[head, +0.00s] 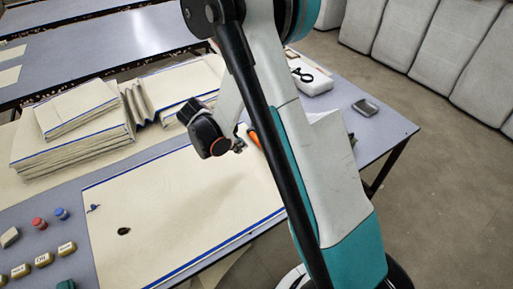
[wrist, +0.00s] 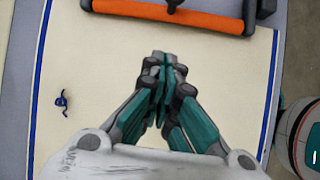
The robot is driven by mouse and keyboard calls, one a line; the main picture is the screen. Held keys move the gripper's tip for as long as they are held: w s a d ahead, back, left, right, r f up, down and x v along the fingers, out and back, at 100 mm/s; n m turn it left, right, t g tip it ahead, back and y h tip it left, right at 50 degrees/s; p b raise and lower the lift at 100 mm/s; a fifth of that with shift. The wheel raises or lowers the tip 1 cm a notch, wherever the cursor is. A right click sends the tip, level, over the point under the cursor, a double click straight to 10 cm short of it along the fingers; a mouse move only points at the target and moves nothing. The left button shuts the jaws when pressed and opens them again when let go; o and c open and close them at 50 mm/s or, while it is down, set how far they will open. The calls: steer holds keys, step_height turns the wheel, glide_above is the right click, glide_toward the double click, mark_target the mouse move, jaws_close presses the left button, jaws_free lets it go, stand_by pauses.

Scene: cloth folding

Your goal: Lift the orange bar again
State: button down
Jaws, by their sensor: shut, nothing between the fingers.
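The orange bar (wrist: 165,12) lies across the far end of the cream cloth in the wrist view, with dark end pieces and a dark fitting at its middle. In the head view only a small orange part (head: 254,138) shows beside my arm; the rest is hidden. My gripper (wrist: 163,62) is shut and empty, its fingertips over bare cloth and apart from the bar. In the head view my arm hides most of my gripper. The blue-edged cloth (head: 170,215) lies flat on the table.
Folded cloths (head: 75,125) are stacked at the left. A dark spot (head: 124,231) and a small blue thing (head: 93,208) lie on the cloth. Red (head: 39,223) and blue (head: 61,213) pieces stand left of it. A grey dish (head: 366,106) sits at the table's right.

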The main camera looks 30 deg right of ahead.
steer(key=b+x, duration=0.4)
steer(key=x, duration=0.6)
steer(key=shift+d+f, duration=0.1)
steer(key=shift+d, duration=0.1)
steer(key=shift+s+d+r+b, duration=0.1)
steer(key=shift+d+r+b, duration=0.4)
steer(key=shift+r, duration=0.5)
steer(key=shift+d+r, duration=0.6)
steer(key=shift+r, duration=0.1)
